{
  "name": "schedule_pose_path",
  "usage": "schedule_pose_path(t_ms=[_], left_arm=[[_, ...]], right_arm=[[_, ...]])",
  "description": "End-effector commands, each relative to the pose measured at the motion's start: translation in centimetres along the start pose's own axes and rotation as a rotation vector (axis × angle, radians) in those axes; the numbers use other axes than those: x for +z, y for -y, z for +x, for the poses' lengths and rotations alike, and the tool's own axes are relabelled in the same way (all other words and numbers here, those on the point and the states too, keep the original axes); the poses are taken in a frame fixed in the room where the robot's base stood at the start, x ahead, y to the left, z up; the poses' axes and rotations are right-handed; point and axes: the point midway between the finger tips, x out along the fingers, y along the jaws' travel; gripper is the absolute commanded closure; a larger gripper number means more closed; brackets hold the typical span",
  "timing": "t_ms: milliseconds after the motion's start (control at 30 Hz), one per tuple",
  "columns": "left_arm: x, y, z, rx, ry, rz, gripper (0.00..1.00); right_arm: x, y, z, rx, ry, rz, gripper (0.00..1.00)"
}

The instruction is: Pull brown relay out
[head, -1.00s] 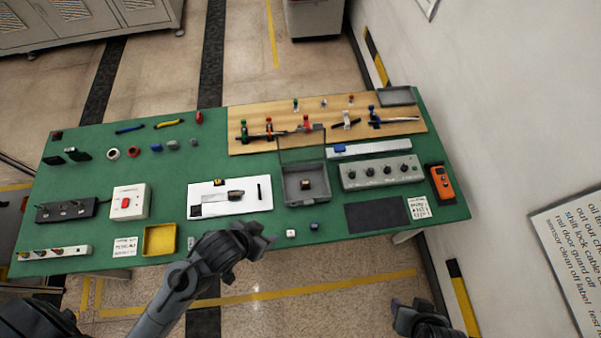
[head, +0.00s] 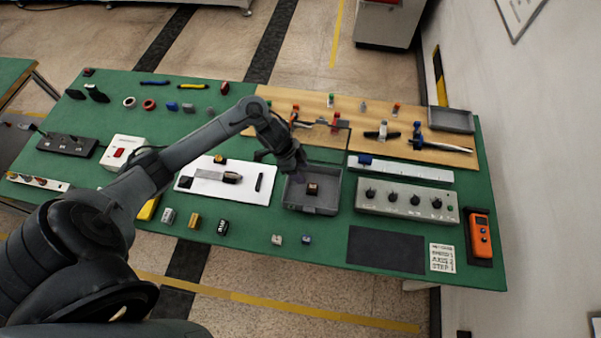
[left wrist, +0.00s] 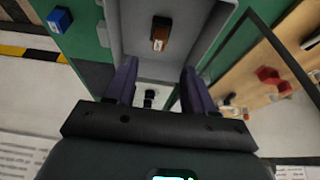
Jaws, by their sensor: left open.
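The brown relay (head: 313,190) is a small dark block with a brown side. It lies inside the open grey box (head: 290,203) near the middle of the table. In the left wrist view the brown relay (left wrist: 161,32) is beyond my fingertips, on the floor of the box. My left gripper (head: 297,177) is over the left rear part of the box, with its fingers apart. In the left wrist view my left gripper (left wrist: 158,72) has nothing between its fingers, and the relay is apart from them. My right gripper is out of view.
The box's raised clear lid (head: 325,135) stands behind my left gripper. A grey panel with dark knobs (head: 407,200) is on the right. A white sheet (head: 245,193) is on the left.

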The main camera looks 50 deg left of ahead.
Motion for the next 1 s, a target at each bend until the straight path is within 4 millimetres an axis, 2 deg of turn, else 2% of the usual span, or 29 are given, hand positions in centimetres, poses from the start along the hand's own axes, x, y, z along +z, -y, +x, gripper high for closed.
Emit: schedule_pose_path(t_ms=[600, 800, 1000], left_arm=[[0.0, -0.1, 8.6, 0.001, -0.001, -0.001, 0.47], [-0.1, 0.0, 9.9, -0.001, -0.001, 0.0, 0.47], [-0.1, -0.1, 10.2, -0.001, -0.001, 0.002, 0.47]], right_arm=[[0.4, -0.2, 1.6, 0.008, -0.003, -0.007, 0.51], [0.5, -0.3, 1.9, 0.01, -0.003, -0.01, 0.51], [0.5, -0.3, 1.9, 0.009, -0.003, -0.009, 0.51]])
